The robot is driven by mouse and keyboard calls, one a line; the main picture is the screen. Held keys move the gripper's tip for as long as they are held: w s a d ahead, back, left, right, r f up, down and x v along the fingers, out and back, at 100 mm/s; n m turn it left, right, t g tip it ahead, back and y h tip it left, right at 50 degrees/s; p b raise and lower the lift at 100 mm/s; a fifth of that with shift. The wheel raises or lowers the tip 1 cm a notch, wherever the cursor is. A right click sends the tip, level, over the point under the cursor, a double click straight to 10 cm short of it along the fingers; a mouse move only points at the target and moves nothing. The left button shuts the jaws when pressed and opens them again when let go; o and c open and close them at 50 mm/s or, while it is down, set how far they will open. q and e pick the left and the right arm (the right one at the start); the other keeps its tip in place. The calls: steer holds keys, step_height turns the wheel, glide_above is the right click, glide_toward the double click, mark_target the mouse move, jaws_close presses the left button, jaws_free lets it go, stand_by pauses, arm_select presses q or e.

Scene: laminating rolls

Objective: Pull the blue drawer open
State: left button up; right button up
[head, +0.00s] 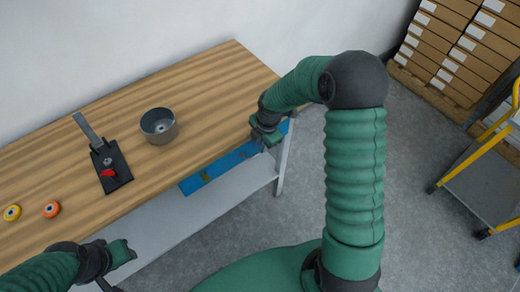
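The blue drawer (222,167) shows as a blue strip just under the front edge of the wooden table (215,85), with small yellowish marks on it. My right gripper (268,137) is at the table's front edge, over the drawer's right part, and hides some of it. I cannot tell whether it touches the drawer or whether its fingers are open or shut. My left gripper (122,258) is in front of the table at the lower left, away from the drawer. Its finger state is unclear.
Stacked boxes (450,45) and a yellow-handled cart (485,175) stand at right. Grey floor between is free.

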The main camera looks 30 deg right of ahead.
step_height(320, 180, down, 3)
steer(key=shift+w+f, duration=0.15)
steer(key=shift+f, duration=0.05)
jaws_close()
steer(key=shift+d+r, duration=0.1)
stand_by(1.3)
